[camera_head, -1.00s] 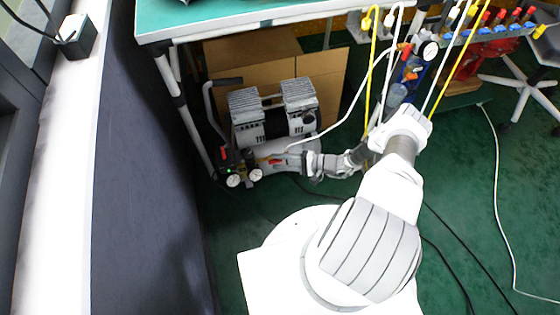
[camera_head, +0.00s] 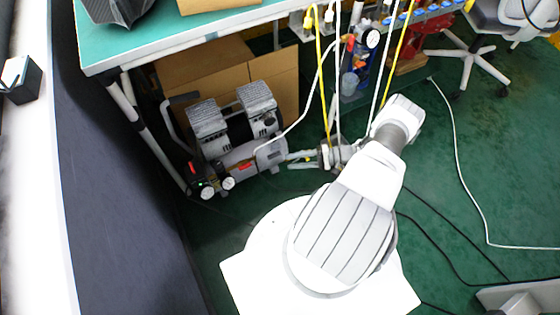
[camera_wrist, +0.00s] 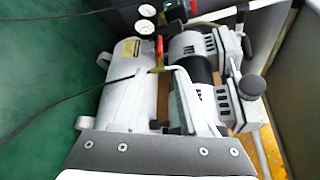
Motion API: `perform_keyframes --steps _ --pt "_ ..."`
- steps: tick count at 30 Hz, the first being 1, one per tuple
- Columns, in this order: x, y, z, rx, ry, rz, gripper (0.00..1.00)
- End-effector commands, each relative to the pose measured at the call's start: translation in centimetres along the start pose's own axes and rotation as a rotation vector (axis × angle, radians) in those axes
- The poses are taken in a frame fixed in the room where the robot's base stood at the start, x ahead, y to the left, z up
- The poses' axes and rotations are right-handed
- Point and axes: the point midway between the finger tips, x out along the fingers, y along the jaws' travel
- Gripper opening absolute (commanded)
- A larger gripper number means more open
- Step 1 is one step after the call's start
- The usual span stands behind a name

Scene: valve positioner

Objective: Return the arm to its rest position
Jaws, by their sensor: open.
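My arm (camera_head: 350,225) reaches forward from the white base, over the green floor. My gripper (camera_head: 292,161) is small in the head view, low beside the right end of the air compressor (camera_head: 240,125). It is open and looks empty. Whether it touches the compressor cannot be told. In the wrist view a grey plate of my gripper crosses the bottom. The compressor's white tank (camera_wrist: 130,90), motor heads and gauges fill the view beyond it. The fingertips are not clear there.
The bench (camera_head: 180,35) with a green top stands over the compressor, with a cardboard box (camera_head: 205,72) behind. Yellow and white hoses (camera_head: 318,75) hang near my forearm. A dark panel (camera_head: 125,200) stands at left. Cables cross the floor at right, near a chair (camera_head: 480,45).

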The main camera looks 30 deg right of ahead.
Motion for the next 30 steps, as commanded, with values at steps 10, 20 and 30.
perform_keyframes --steps 10,20,30 --pt "-1.1 0.0 0.0 0.001 -0.001 0.0 0.42" --pt "-1.1 0.0 0.0 0.001 -0.001 0.0 0.42" --pt "-3.9 -4.7 -0.9 -0.007 -0.012 0.159 0.42"
